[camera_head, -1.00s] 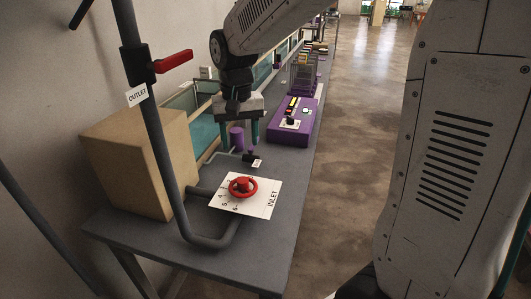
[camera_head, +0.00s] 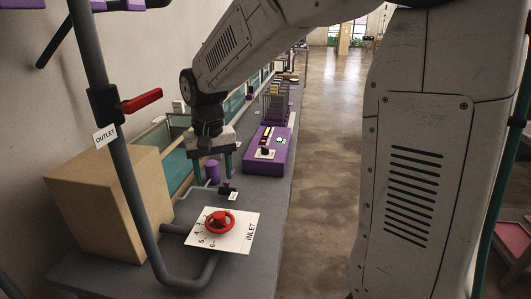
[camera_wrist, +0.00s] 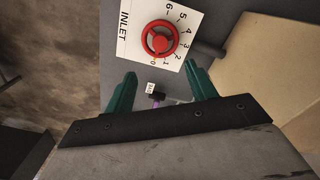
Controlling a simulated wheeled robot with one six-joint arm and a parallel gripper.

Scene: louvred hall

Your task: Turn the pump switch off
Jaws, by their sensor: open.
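A small black block with a purple lever (camera_head: 225,189) and a white tag (camera_head: 234,196) sits on the grey bench and looks like the pump switch. The tag's text is too small to read. A purple cylinder (camera_head: 212,172) stands just behind it. My gripper (camera_head: 211,171) points down above this area, its green fingers apart and empty. In the wrist view, the black block (camera_wrist: 157,97) shows between the fingers of my gripper (camera_wrist: 161,72), apart from them. The lever's position is unclear.
A red handwheel (camera_head: 219,222) on an INLET dial plate (camera_head: 240,237) lies nearer on the bench. A tan box (camera_head: 100,205) and a grey pipe with a red OUTLET lever (camera_head: 142,100) stand left. A purple control box (camera_head: 265,160) is farther back.

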